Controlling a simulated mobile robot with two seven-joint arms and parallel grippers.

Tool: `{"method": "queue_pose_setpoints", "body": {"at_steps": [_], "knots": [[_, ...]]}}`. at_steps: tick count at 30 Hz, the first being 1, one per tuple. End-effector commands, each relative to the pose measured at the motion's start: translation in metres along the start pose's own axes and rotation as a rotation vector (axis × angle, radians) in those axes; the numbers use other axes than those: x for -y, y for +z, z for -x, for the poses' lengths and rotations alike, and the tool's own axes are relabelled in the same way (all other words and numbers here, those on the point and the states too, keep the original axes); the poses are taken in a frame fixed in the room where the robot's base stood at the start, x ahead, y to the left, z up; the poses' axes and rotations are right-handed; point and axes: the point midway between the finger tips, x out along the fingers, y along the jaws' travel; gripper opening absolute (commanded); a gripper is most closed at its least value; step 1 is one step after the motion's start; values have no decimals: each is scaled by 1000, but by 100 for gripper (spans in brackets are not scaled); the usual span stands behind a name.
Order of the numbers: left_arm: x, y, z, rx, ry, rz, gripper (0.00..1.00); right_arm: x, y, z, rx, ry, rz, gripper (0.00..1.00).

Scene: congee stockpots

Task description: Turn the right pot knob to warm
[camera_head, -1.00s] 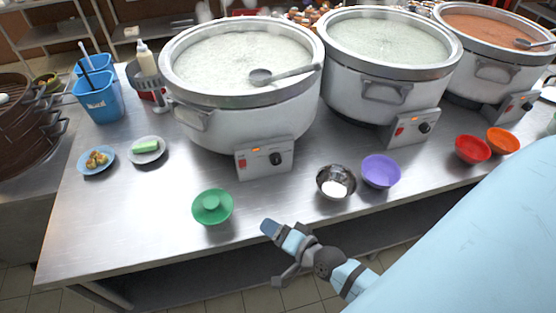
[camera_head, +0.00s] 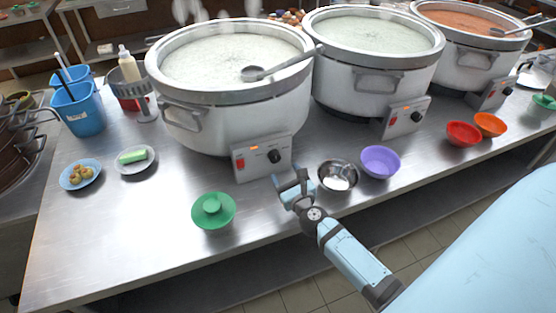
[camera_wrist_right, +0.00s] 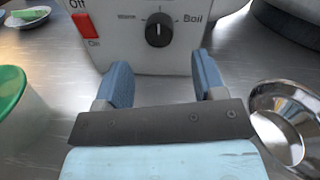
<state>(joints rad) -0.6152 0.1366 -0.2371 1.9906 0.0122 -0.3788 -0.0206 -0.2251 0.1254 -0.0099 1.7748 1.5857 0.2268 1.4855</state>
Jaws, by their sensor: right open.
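Three big pots stand in a row: a left pot (camera_head: 240,112) and a middle pot (camera_head: 372,82) of white congee, and a right pot (camera_head: 480,62) of reddish food. Their front boxes carry black knobs: left (camera_head: 274,156), middle (camera_head: 416,116) and right (camera_head: 507,91). My right gripper (camera_head: 290,180) is open and empty, low in front of the left pot's box. In the right wrist view, that box's knob (camera_wrist_right: 159,30) is just beyond and between the open fingers (camera_wrist_right: 162,68), untouched. Its grip stands upright between the Warm and Boil labels. My left gripper is out of view.
Red (camera_head: 463,134) and orange (camera_head: 490,124) bowls stand farther right. The table's front left is clear.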

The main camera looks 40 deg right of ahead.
Motion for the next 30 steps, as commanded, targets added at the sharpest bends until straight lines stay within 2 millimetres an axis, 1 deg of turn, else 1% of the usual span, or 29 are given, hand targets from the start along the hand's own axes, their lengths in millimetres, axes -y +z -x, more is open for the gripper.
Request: {"method": "queue_pose_setpoints", "body": {"at_steps": [1, 3, 6, 9, 14, 21, 22, 28, 30], "knots": [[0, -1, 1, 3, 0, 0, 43, 0, 2, -12, 2, 0, 1, 64], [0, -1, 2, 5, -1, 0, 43, 0, 2, -25, 2, 1, 2, 64], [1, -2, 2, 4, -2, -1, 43, -1, 1, -40, 1, 1, 2, 64], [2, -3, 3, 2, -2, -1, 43, -1, 0, -51, 1, 1, 3, 64], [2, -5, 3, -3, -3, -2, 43, 0, 0, -58, 0, 1, 3, 64], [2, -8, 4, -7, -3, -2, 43, 0, 0, -59, 0, 1, 3, 64], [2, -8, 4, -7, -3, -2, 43, 0, 0, -59, 0, 1, 3, 61], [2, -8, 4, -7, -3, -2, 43, -1, 0, -59, 0, 1, 3, 15], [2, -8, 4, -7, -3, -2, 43, -1, 0, -59, 0, 1, 3, 14]]}}
